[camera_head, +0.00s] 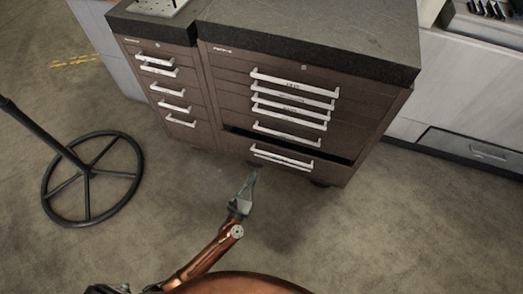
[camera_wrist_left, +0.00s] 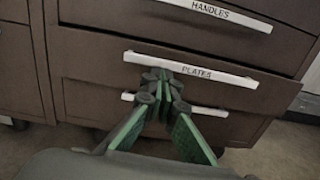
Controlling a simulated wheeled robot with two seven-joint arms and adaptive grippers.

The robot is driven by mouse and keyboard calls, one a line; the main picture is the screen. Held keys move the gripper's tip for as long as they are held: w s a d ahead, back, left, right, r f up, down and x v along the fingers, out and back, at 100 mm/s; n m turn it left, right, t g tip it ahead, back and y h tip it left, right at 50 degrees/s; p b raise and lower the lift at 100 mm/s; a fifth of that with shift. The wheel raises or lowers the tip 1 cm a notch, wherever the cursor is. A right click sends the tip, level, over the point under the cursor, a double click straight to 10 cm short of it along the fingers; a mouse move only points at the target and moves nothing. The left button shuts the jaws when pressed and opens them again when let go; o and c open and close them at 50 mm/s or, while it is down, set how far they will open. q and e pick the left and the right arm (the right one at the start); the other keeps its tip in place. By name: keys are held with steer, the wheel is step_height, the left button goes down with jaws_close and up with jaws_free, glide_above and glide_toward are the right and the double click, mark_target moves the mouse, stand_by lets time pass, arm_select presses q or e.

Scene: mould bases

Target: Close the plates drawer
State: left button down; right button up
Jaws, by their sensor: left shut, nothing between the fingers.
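The plates drawer (camera_head: 328,169) is low in the right brown cabinet and stands slightly open, with a dark gap along its top edge. Its white handle, labelled PLATES (camera_wrist_left: 215,75), shows in the left wrist view. Another white handle (camera_wrist_left: 205,110) is just below it, partly hidden by my fingers. My left gripper (camera_head: 252,174) is shut and empty in front of the lower drawers. In the left wrist view its fingertips (camera_wrist_left: 160,76) overlap the left part of the PLATES handle. I cannot tell whether they touch it. My right gripper is not in view.
The HANDLES drawer (camera_wrist_left: 160,22) is above and looks shut. A narrower cabinet (camera_head: 165,90) with shut drawers stands to the left. A black ring-shaped stand base (camera_head: 138,175) is on the floor at left. The floor in front of the cabinets is clear around my arm.

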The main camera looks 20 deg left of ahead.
mark_target(265, 144)
arm_select(q)
steer(key=shift+n, duration=0.3)
steer(key=w+b, duration=0.2)
steer(key=w, duration=1.1)
steer(key=shift+w+a+f+b, duration=0.1)
steer(key=shift+w+b, duration=0.05)
steer(key=shift+b, duration=0.15)
steer(key=shift+w, duration=0.5)
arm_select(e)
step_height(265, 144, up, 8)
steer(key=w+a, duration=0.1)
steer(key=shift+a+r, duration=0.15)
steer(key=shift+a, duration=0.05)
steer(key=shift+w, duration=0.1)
arm_select(q)
steer(key=shift+w, duration=0.15)
steer(key=shift+w+b, duration=0.65)
steer(key=shift+w, duration=0.45)
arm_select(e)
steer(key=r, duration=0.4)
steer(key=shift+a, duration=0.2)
